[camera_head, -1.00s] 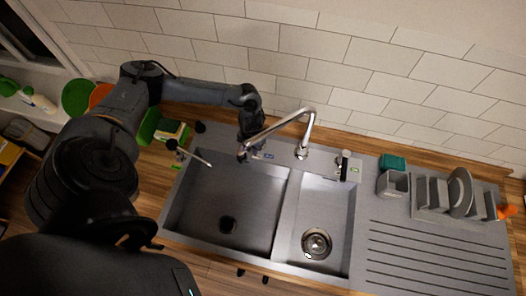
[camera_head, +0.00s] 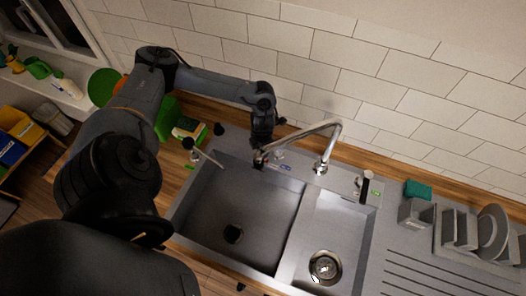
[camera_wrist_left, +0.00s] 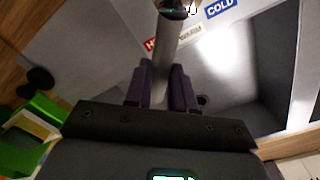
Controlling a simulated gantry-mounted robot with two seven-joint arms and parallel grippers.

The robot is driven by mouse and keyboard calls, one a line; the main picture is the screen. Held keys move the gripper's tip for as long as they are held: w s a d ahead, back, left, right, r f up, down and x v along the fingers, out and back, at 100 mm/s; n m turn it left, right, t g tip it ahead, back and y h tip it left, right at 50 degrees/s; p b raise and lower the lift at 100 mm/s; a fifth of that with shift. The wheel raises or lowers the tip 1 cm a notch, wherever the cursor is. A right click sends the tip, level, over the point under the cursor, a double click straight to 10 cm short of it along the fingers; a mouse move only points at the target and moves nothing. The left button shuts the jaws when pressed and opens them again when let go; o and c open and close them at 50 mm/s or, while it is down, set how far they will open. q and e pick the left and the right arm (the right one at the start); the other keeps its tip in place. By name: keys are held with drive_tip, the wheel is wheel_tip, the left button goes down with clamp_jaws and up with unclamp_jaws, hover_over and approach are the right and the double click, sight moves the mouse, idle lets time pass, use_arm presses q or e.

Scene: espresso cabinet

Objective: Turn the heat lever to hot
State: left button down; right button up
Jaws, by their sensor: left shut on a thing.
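The rod's dark, rounded end points to the top of that view. A blue COLD label (camera_wrist_left: 221,7) lies right of the rod. A red label (camera_wrist_left: 152,44), partly covered by the rod, begins with H. In the head view the gripper and spout hide most of the lever. My right gripper is not in view.
The faucet (camera_head: 322,167) arches left over the sink. Two basins (camera_head: 230,205) lie in front. A thin-spouted fixture (camera_head: 205,155) stands to the left, and a small handle (camera_head: 366,184) to the right. A dish rack (camera_head: 465,240) is far right.

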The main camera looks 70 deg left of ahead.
use_arm(q)
drive_tip(key=c, duration=1)
unclamp_jaws()
drive_tip(key=shift+o, duration=0.2)
wheel_tip(320, 180, up, 11)
drive_tip(key=shift+b, duration=0.4)
drive_tip(key=shift+s+d, duration=0.1)
